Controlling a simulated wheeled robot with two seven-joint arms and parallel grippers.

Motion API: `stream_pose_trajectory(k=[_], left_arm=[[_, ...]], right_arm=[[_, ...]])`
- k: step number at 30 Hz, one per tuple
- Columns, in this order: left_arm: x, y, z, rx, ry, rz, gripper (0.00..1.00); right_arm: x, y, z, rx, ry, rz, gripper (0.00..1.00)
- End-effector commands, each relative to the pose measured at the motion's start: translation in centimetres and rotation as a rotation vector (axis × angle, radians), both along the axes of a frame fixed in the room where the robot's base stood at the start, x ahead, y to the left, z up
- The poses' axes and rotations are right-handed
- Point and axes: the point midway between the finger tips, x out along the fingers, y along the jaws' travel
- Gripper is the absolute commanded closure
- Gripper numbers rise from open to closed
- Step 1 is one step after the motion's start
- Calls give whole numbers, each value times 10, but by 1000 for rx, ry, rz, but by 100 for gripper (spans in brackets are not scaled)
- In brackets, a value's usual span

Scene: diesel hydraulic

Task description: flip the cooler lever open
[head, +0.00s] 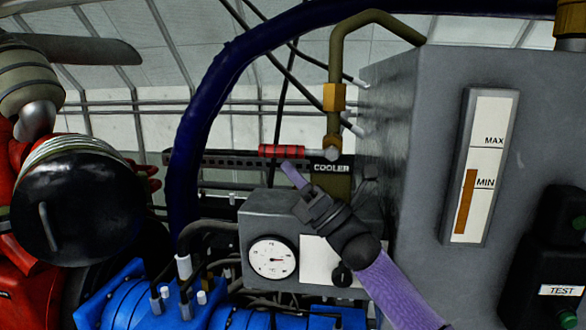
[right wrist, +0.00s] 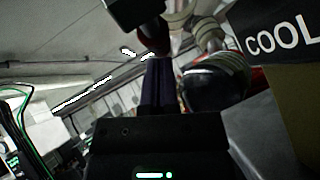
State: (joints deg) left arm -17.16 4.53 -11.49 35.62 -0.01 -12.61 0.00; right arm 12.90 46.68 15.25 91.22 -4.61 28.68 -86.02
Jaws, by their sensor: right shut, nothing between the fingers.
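The cooler lever (head: 282,151) has a red grip and lies roughly level, pointing left from a grey pivot on the brass-coloured pipe. The black COOLER label (head: 331,168) sits just below it. My right gripper (head: 290,172) comes up from the lower right, with its purple fingers shut and empty. Its tips are just below the red grip; I cannot tell whether they touch it. In the right wrist view, the shut fingers (right wrist: 158,85) point at a dark red part, probably the lever's grip. The label (right wrist: 282,38) also shows at upper right there. My left gripper is not in view.
A grey box with a dial gauge (head: 272,258) stands below the lever, behind my right wrist. A large grey tank (head: 410,130) with a level gauge (head: 480,165) is at right. A thick dark blue hose (head: 190,140) arches on the left. Blue machinery (head: 120,300) lies below.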

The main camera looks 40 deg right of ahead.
Motion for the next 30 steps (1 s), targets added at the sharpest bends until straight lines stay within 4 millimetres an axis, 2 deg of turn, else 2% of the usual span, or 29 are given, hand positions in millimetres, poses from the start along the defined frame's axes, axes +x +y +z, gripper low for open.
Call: stream_pose_trajectory(k=[8, 22, 30], left_arm=[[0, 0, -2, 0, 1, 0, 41], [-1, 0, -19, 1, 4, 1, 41], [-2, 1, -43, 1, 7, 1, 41]], right_arm=[[0, 0, -1, 4, -5, 0, 100], [2, 2, 4, 59, -75, -1, 100], [4, 3, 9, 133, -168, 1, 100]])
